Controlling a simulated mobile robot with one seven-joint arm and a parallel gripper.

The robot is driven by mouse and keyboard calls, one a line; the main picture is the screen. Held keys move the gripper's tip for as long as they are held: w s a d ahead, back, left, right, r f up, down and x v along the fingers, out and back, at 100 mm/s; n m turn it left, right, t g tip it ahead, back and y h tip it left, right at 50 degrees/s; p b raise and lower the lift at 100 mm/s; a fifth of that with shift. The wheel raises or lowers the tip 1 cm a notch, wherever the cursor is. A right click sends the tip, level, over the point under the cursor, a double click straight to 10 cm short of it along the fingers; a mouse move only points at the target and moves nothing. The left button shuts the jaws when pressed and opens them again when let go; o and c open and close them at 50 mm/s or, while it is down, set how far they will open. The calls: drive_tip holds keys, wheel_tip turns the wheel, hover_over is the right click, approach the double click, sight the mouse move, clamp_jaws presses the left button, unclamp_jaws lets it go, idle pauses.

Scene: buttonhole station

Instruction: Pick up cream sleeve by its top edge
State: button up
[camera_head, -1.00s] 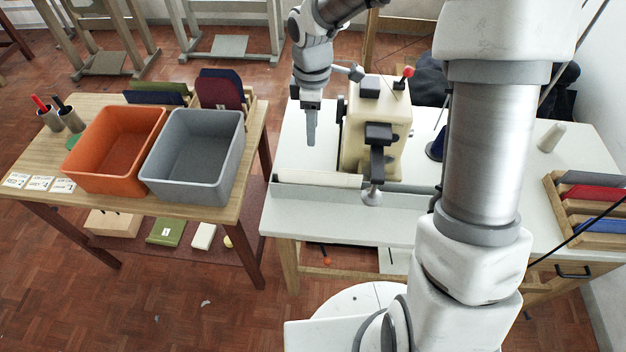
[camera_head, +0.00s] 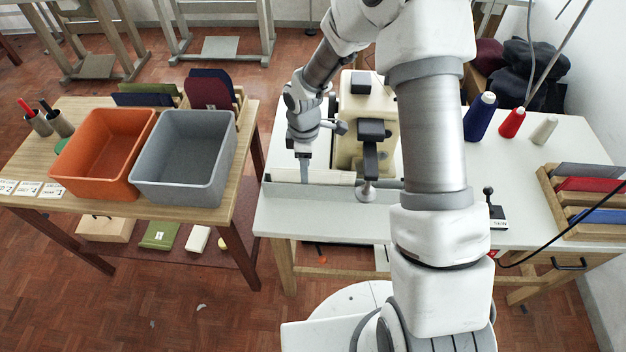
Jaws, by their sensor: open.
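The cream sleeve (camera_head: 332,177) shows as a pale narrow strip standing in the grey rail along the front of the white table, left of the machine's foot. My gripper (camera_head: 304,178) points down at the sleeve, left of its middle. The fingers overlap the sleeve's top edge in this view; I cannot tell whether they touch it. The jaws are seen edge-on, open, and the sleeve is not held. Part of the sleeve behind the fingers is hidden.
The cream buttonhole machine (camera_head: 352,140) stands close to the right of my gripper. An orange bin (camera_head: 100,190) and a grey bin (camera_head: 178,192) sit on the wooden table at left. Thread cones (camera_head: 481,117) and a rack of coloured pieces (camera_head: 548,200) are at right.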

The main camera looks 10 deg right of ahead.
wheel_tip(320, 180, down, 2)
clamp_jaws()
idle(0.4)
drive_tip(key=shift+r, duration=0.1)
